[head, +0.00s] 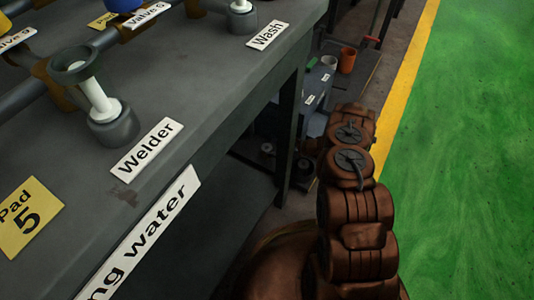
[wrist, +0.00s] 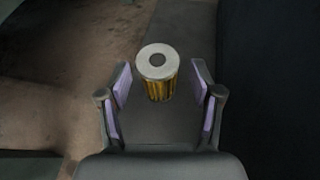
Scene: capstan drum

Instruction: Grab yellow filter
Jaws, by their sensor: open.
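The yellow filter (wrist: 158,86) shows in the wrist view as a short cylinder with a pale round top, a dark centre hole and yellow ribbed sides. It stands upright on a dark surface. My gripper (wrist: 160,84) is open, with one pale-padded finger to the left of the filter and one to the right. Gaps show between the filter and both fingers. In the head view my brown arm reaches away from me, and neither my gripper nor the yellow filter can be made out there.
A grey bench (head: 215,75) with pipes, a "Welder" label (head: 147,149) and a "Wash" label (head: 266,35) fills the left of the head view. Beyond it is a lower shelf with an orange cup (head: 347,61). Open green floor (head: 465,150) lies to the right.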

